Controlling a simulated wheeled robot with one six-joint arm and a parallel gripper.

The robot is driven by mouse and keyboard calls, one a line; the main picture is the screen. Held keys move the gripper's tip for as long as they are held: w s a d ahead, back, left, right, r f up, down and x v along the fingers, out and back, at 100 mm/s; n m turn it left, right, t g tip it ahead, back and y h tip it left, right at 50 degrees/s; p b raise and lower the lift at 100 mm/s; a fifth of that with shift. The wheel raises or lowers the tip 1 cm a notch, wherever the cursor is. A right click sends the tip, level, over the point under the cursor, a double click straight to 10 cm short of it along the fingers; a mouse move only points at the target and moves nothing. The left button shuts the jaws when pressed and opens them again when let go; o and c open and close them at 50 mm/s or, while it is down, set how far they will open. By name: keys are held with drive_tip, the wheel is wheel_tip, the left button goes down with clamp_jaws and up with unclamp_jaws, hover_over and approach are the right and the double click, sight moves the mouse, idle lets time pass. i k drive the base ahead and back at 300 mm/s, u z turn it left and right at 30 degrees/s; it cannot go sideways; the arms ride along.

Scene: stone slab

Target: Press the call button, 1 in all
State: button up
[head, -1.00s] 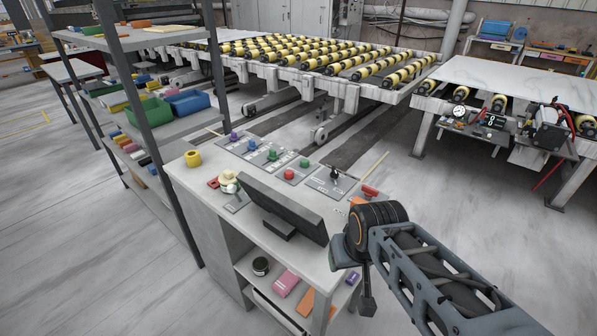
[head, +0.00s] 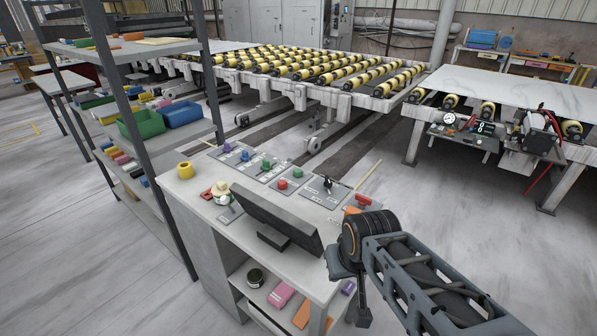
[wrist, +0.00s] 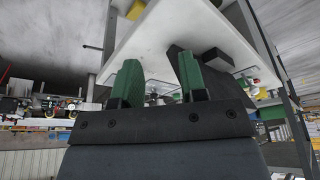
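The console (head: 193,205) carries several buttons on grey label plates. A cream mushroom-shaped piece (head: 221,189) sits on a plate at the left. The labels are too small to read, so I cannot tell which is the call button. My gripper's two green fingers (wrist: 160,80) stand apart with nothing between them in the wrist view. In the head view my arm's end is at the console's right, touching no button that I can see.
A dark monitor (head: 275,218) stands on the console in front of the buttons. A yellow tape roll (head: 185,170) and a red-handled tool (head: 363,199) lie on top. A shelf rack (head: 150,140) stands left; a roller conveyor (head: 300,90) is behind. Floor at right is clear.

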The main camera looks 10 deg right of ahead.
sight(297, 173)
drive_tip(key=u, duration=0.55)
drive_tip(key=k, duration=1.35)
drive_tip(key=u, duration=1.05)
drive_tip(key=i, duration=2)
drive_tip(key=z, duration=0.35)
drive_tip(key=i, duration=0.95)
drive_tip(key=z, duration=1.5)
drive_tip(key=i, duration=0.6)
drive_tip(key=z, duration=0.45)
